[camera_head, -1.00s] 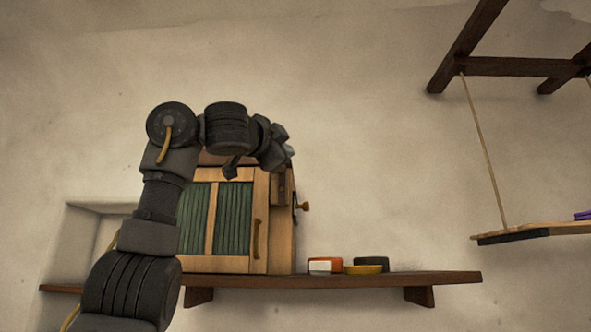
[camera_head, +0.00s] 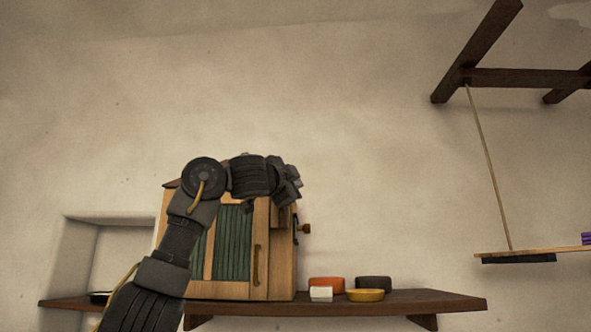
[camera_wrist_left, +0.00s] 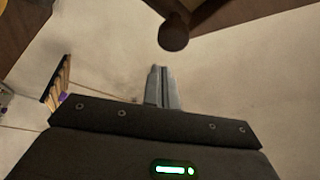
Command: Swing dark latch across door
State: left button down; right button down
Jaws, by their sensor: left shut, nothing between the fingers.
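A wooden cabinet (camera_head: 275,280) with a green-panelled door (camera_head: 236,245) and a curved handle (camera_head: 256,265) stands on a wall shelf. A brown block (camera_head: 283,217) shows at the door's upper right, partly under my gripper; I cannot tell if it is the latch. A small knob (camera_head: 306,229) sticks out from the cabinet's right side. My left gripper (camera_head: 292,188) is at the cabinet's upper right front, its fingertips hard to see there. In the left wrist view its fingers (camera_wrist_left: 160,68) are shut and empty, apart from a dark piece with a rounded end (camera_wrist_left: 173,36), perhaps the latch. My right gripper is not in view.
The shelf (camera_head: 455,302) carries an orange bowl (camera_head: 327,283), a white block (camera_head: 321,294), a yellow dish (camera_head: 365,295) and a dark bowl (camera_head: 373,283) right of the cabinet. A hanging board (camera_head: 545,252) is at far right. The wall between is clear.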

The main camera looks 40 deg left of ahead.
pick_arm(q)
jog(key=shift+s+a+f, duration=0.5)
jog(key=shift+s+a, duration=0.1)
jog(key=shift+a, duration=0.2)
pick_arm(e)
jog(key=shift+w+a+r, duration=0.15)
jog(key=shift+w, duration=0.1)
pick_arm(q)
jog(key=shift+a, duration=0.1)
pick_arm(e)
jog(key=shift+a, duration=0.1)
pick_arm(q)
jog(key=shift+s+a+n, duration=0.1)
jog(key=shift+s+n, duration=0.05)
jog(key=shift+n, duration=0.25)
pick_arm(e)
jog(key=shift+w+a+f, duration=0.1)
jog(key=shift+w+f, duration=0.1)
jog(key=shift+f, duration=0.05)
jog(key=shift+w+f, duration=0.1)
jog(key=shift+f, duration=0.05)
